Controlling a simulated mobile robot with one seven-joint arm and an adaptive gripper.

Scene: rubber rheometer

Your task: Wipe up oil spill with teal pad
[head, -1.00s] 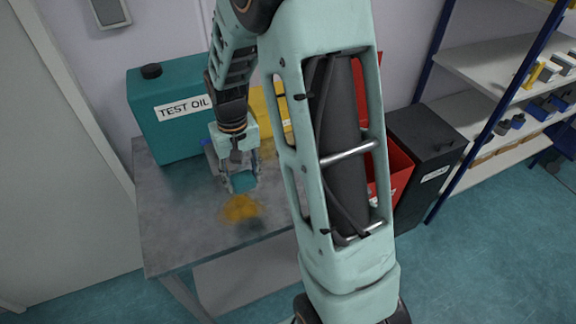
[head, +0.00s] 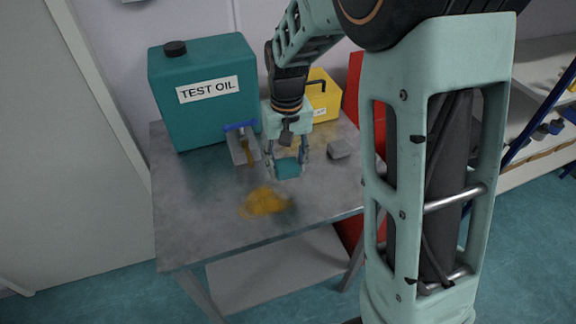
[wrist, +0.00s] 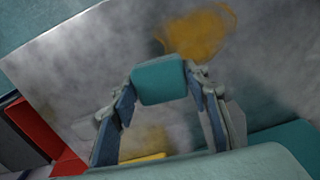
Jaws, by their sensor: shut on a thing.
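The teal pad (head: 288,168) is held between the fingertips of my gripper (head: 287,160), over the metal table. In the wrist view the teal pad (wrist: 159,82) sits between both fingers of my gripper (wrist: 160,90). The amber oil spill (head: 264,201) lies on the tabletop in front of the pad and a little left of it. In the wrist view the spill (wrist: 200,33) shows just beyond the pad. A gap between pad and tabletop is hard to judge. A fainter yellowish smear (wrist: 142,142) also shows in the wrist view.
The teal TEST OIL can (head: 203,105) stands at the table's back left. The front of the table (head: 200,235) is clear.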

